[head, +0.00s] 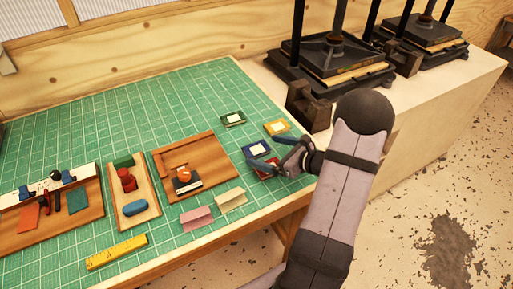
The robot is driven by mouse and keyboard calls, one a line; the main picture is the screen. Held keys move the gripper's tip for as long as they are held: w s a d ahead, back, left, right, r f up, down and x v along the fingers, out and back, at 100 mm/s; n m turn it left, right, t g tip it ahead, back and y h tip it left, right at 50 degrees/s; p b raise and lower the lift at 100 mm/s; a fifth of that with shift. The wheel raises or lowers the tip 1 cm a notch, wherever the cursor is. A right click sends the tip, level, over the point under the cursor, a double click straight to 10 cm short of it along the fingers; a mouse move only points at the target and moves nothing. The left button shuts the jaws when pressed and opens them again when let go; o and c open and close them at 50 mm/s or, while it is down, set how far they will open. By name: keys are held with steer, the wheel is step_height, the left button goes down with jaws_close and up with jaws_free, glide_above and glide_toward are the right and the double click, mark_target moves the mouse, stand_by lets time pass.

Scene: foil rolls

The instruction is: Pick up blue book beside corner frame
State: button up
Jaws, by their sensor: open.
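The blue book (255,148) is small and flat with a pale label. It lies on the green mat near its right edge, to the right of the corner frame (189,168), an L-shaped wooden frame on a brown board. My gripper (265,154) reaches in from the right with its jaws open, at the blue book and a red book (266,170). The fingers partly cover both books. I cannot tell how high they are above them.
A yellow book (277,127) and a green book (233,118) lie farther back. Pink folded cards (197,217), a yellow ruler (116,251) and a tray with a blue pad (134,208) are at the front and left. Black presses (328,55) stand behind.

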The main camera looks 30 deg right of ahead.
mark_target(257, 148)
steer(key=shift+p+x, duration=0.45)
steer(key=shift+x, duration=1.1)
steer(key=c, duration=1.1)
steer(key=shift+r, duration=0.2)
steer(key=shift+r+b, duration=1)
steer(key=shift+r, duration=3.9)
